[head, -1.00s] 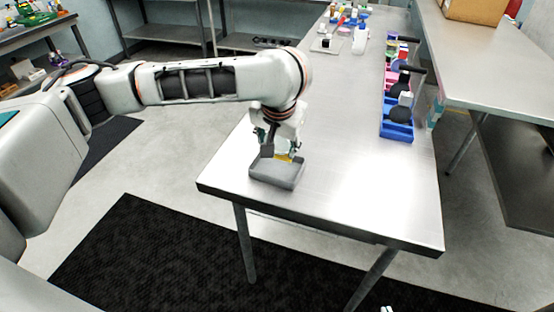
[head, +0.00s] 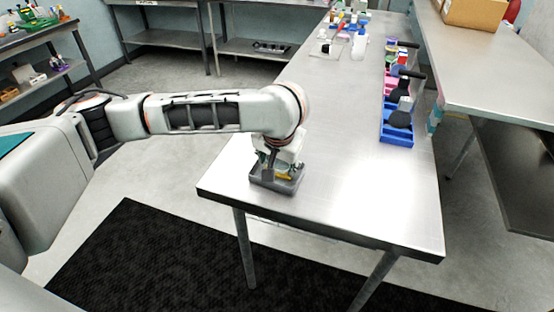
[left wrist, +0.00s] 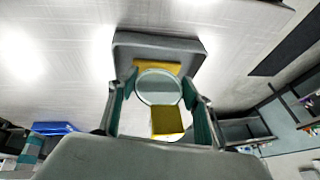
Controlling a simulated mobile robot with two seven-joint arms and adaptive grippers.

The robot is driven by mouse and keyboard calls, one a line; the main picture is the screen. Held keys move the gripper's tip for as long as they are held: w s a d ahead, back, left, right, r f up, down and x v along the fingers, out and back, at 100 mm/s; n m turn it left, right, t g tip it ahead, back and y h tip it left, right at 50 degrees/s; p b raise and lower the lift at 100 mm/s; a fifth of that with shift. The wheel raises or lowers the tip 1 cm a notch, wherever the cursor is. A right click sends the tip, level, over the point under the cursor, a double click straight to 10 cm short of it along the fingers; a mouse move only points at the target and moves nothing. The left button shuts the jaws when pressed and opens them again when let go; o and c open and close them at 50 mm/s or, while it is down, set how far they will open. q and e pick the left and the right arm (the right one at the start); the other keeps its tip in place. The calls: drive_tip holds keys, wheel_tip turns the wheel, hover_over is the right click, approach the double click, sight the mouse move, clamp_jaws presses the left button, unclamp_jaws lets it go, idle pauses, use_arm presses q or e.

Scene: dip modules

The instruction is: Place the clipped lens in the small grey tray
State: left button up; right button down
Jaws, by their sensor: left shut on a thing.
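The small grey tray (head: 293,186) stands on the near left corner of the steel table; its wall also shows in the left wrist view (left wrist: 158,46). My left gripper (head: 276,172) points down into the tray. In the left wrist view, my left gripper (left wrist: 157,108) is shut on the clipped lens (left wrist: 158,87), a round clear disc between the two fingers. Yellow pieces (left wrist: 167,121) show at its upper and lower edges. In the head view only a bit of yellow (head: 284,177) shows inside the tray. Whether the lens touches the tray floor is hidden. My right gripper is not in view.
The steel table (head: 330,190) is bare to the right of the tray. Blue (head: 396,134) and pink bins with dark items line its right edge. Bottles and small items stand at the far end. A cardboard box (head: 473,12) sits on the side bench.

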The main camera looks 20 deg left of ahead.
use_arm(q)
drive_tip(key=shift+p, duration=0.3)
drive_tip(key=o, duration=1.1)
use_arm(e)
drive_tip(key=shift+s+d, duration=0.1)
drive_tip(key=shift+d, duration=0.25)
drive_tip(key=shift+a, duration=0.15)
use_arm(q)
drive_tip(key=shift+f+b, duration=0.1)
drive_tip(key=shift+b, duration=0.6)
drive_tip(key=p+v, duration=0.1)
drive_tip(key=v, duration=0.5)
drive_tip(key=shift+w, duration=0.2)
drive_tip(key=p, duration=0.1)
approach(277, 160)
drive_tip(key=s+r, duration=0.1)
drive_tip(key=shift+s+d+r, duration=0.1)
drive_tip(key=shift+d+r, duration=0.05)
drive_tip(key=shift+r, duration=0.05)
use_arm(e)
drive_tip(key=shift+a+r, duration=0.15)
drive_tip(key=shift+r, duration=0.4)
